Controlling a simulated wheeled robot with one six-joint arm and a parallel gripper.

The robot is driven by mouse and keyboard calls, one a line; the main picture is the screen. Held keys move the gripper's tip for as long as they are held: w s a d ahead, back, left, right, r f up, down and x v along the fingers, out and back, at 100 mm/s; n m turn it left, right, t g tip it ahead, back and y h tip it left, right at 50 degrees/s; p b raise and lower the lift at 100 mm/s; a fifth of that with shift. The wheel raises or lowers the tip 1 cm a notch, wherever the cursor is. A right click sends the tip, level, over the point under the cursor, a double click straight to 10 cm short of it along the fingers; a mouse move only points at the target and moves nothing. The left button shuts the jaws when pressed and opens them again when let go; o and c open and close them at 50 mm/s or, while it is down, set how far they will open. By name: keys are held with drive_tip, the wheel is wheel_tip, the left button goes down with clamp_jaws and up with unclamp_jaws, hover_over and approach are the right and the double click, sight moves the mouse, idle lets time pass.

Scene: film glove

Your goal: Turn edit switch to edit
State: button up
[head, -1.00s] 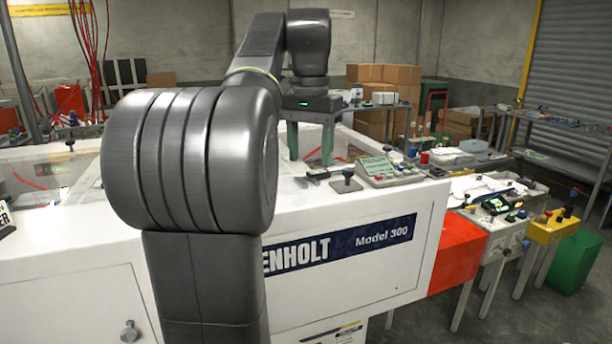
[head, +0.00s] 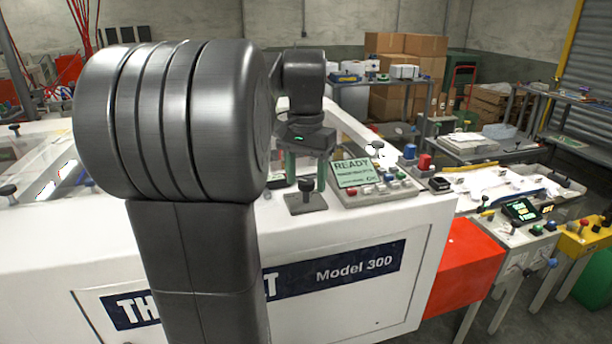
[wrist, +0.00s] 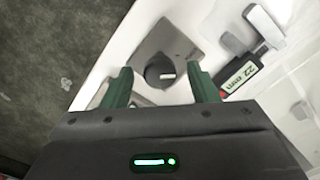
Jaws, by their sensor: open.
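A dark round knob with a white pointer mark sits on a grey square plate on the white machine top. I take it for the edit switch (wrist: 160,72); its lettering is too small to read. My gripper (head: 306,170) is open, with green fingers pointing down. In the wrist view, the knob shows between and slightly beyond the fingertips (wrist: 160,78). Nothing is held. I cannot tell whether the fingers reach down around it.
A control panel with a green READY screen (head: 353,172) and several coloured buttons stands right of the plate. A red box (head: 462,262) is attached at the machine's right end.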

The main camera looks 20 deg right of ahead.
drive_tip(key=shift+f, duration=0.1)
drive_tip(key=c, duration=1)
drive_tip(key=shift+m+p, duration=0.3)
drive_tip(key=m+p, duration=0.2)
drive_tip(key=m, duration=0.1)
drive_tip(key=shift+r+m+p, duration=0.2)
drive_tip(key=shift+m+p, duration=0.1)
drive_tip(key=m+p, duration=0.2)
drive_tip(key=m, duration=0.2)
drive_tip(key=m+p, duration=0.2)
drive_tip(key=m, duration=0.3)
drive_tip(key=m+p, duration=0.1)
drive_tip(key=m, duration=0.3)
drive_tip(key=shift+f+m, duration=0.15)
drive_tip(key=shift+m, duration=0.15)
